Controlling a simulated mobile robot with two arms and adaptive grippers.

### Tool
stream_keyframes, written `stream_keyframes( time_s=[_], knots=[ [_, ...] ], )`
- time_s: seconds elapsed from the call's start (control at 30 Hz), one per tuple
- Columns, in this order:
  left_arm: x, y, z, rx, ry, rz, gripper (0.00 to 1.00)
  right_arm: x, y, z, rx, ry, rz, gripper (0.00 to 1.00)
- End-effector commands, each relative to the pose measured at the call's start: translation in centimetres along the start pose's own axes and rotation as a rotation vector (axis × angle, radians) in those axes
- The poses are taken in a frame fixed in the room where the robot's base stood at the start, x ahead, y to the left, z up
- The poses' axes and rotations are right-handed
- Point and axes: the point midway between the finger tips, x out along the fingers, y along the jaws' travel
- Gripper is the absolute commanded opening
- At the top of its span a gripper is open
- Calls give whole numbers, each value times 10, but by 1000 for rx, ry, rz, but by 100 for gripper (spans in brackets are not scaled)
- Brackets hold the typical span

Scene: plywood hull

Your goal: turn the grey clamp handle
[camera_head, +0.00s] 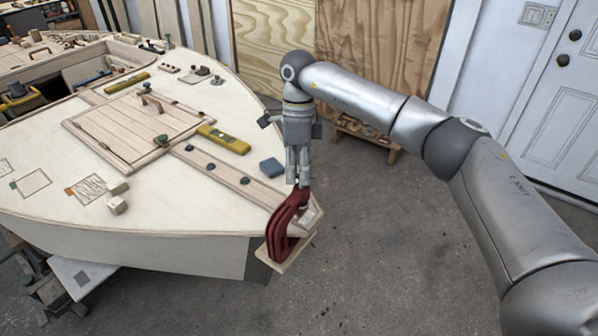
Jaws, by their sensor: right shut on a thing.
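A dark red clamp (281,228) is fastened at the near right tip of the plywood hull (120,215), with a light wood pad under it and another light block at its top. My right gripper (303,183) points straight down over the clamp's top. Its fingers are shut on the grey clamp handle, which they mostly hide. My left gripper is not in view.
On the deck lie a yellow-green level (223,139), a blue-grey block (271,167) and small wood blocks (118,204). A planked hatch (130,125) with a wooden handle is further back. Grey floor (400,260) is open right of the hull.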

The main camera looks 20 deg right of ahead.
Motion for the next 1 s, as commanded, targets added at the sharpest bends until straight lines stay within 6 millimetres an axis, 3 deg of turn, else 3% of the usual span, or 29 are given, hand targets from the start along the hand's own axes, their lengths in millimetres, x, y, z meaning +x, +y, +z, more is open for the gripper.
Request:
stream_keyframes(
  time_s=[1.0],
  knots=[
    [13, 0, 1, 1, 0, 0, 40, 5, 8, -2, -900, 183, -6, 0]
  ],
)
